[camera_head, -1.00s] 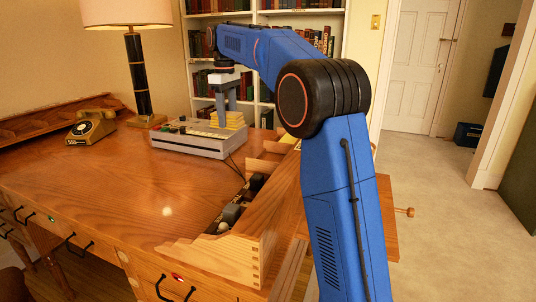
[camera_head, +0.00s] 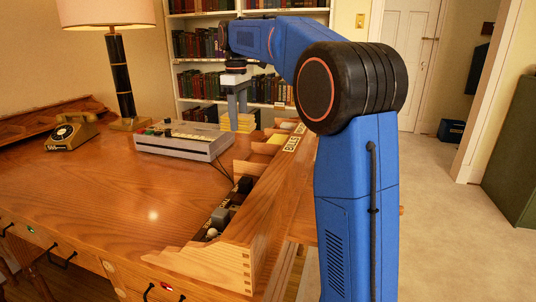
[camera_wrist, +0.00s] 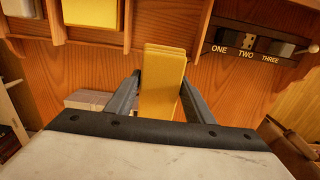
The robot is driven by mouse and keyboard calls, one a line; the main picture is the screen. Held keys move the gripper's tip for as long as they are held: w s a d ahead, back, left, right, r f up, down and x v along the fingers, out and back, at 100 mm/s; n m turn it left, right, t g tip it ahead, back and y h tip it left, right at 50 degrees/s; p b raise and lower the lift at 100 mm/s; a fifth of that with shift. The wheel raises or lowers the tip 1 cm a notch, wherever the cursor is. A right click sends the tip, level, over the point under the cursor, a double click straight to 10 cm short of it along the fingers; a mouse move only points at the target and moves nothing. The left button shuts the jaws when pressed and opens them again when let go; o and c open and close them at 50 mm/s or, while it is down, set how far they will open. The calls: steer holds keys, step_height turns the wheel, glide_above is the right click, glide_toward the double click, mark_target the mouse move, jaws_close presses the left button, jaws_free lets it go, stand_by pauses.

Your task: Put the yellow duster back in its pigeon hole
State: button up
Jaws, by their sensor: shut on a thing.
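The yellow duster (camera_wrist: 163,85) is a folded, layered block between the fingers of my gripper (camera_wrist: 160,78) in the wrist view. The fingers are shut on its sides. In the head view my gripper (camera_head: 237,105) points down, with yellow layers (camera_head: 243,122) at its tips, behind the grey machine's right end. The wooden pigeon-hole rack (camera_head: 245,235) runs along the desk's right side. In the wrist view, a compartment at the top holds another yellow thing (camera_wrist: 90,13), left of the held duster. The duster's lower end is hidden by my gripper.
A grey machine (camera_head: 205,147) with a cable stands on the desk. A lamp (camera_head: 122,78) and a telephone (camera_head: 72,132) are at the back left. In the wrist view a dark panel labelled ONE, TWO, THREE (camera_wrist: 250,45) lies right of the duster. The desk's front middle is clear.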

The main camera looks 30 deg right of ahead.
steer(key=s+d, duration=0.7)
step_height(320, 180, down, 7)
steer(key=shift+r, duration=0.2)
steer(key=shift+f, duration=1.85)
steer(key=shift+s+f, duration=0.15)
steer(key=shift+f, duration=0.3)
steer(key=shift+f, duration=0.25)
steer(key=o, duration=1.1)
steer(key=shift+d, duration=0.1)
